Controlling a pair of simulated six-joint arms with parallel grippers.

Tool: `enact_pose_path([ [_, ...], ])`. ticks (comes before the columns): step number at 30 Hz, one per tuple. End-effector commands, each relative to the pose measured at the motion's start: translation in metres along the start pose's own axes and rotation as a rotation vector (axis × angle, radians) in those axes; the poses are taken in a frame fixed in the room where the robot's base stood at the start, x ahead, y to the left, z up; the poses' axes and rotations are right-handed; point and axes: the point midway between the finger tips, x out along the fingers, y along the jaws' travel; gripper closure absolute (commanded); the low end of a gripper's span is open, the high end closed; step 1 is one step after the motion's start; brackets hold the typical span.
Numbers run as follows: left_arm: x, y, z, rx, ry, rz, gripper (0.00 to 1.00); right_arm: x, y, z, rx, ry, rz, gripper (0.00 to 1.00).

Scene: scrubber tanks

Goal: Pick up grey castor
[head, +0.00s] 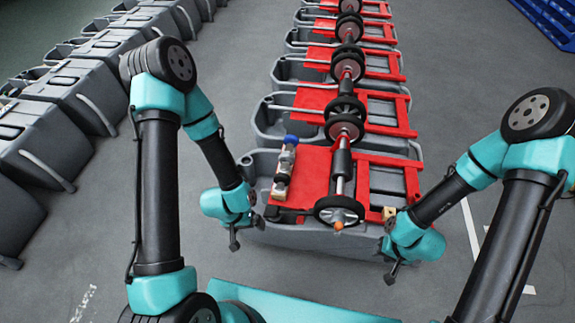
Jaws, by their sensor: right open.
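The nearest grey scrubber tank (300,236) lies in the middle with a red frame (316,170) on top. On its left side is a row of small grey and whitish parts (284,166) with a blue piece (291,139) at the far end. One may be the grey castor, but they are too small to tell. A black wheel (326,203) sits at the front of the axle. My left gripper (234,242) hangs at the tank's front left corner; its jaw state is unclear. My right gripper (391,275) is open and empty, in front of the tank's right corner.
More tanks with red frames and wheels (348,67) run back in a line. Grey bins (75,85) stand in a row at left. A blue pallet-like thing (552,20) is at top right. Grey floor (455,90) is clear to the right.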

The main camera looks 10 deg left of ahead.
Motion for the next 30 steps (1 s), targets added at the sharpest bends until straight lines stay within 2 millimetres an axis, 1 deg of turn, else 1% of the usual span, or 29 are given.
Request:
enact_pose_path([
  [14,0.0,0.0,0.0,0.0,0.0,0.0,0.0,0.0,0.0,0.0,0.0,0.0,0.0,0.57],
  [26,0.0,0.0,0.0,0.0,0.0,0.0,0.37,0.0,0.0,0.0,0.0,0.0,0.0,0.57],
  [27,0.0,0.0,0.0,0.0,0.0,0.0,0.39,0.0,0.0,0.0,0.0,0.0,0.0,0.57],
  [30,0.0,0.0,0.0,0.0,0.0,0.0,0.39,0.0,0.0,0.0,0.0,0.0,0.0,0.57],
])
